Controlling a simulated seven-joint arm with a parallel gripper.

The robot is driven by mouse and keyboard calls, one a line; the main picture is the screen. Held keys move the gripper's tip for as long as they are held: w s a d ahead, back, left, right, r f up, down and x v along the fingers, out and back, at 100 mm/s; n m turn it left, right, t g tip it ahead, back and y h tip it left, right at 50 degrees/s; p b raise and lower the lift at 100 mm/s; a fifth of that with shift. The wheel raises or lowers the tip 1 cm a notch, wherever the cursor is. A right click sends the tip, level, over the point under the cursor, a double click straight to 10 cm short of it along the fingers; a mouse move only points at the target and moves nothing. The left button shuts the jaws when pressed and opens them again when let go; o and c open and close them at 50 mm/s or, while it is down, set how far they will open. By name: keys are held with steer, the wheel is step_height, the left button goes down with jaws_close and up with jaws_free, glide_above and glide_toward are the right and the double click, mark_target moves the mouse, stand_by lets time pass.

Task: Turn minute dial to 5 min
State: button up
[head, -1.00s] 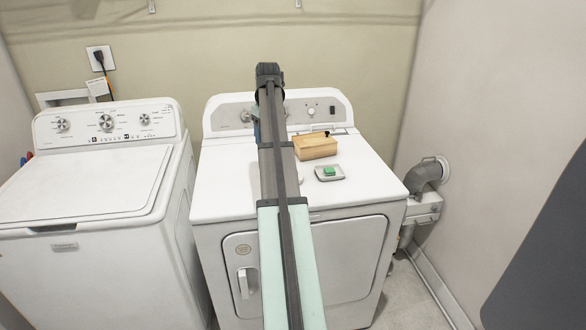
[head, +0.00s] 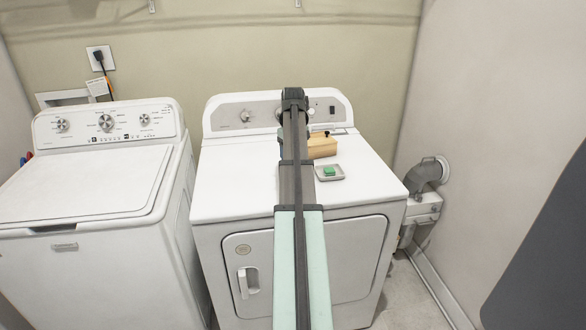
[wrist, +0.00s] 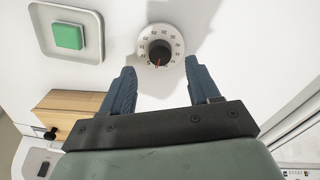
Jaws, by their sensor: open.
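The minute dial (wrist: 160,47) is a round white disc with a dark centre knob and small numbers around its rim. It stands out against a white surface in the wrist view. A red mark on the knob points down in the picture; the number it meets is too small to read. My gripper (wrist: 160,67) is open and empty, with one blue finger on either side of the dial's lower part in the picture. I cannot tell whether either finger touches it. In the head view my arm hides the dial and most of the gripper.
A white washer (head: 85,185) stands left. The dryer top's left side is clear.

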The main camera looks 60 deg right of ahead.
steer(key=shift+f, duration=2.4)
steer(key=shift+c, duration=0.4)
steer(key=c, duration=1)
steer(key=shift+m, duration=2.8)
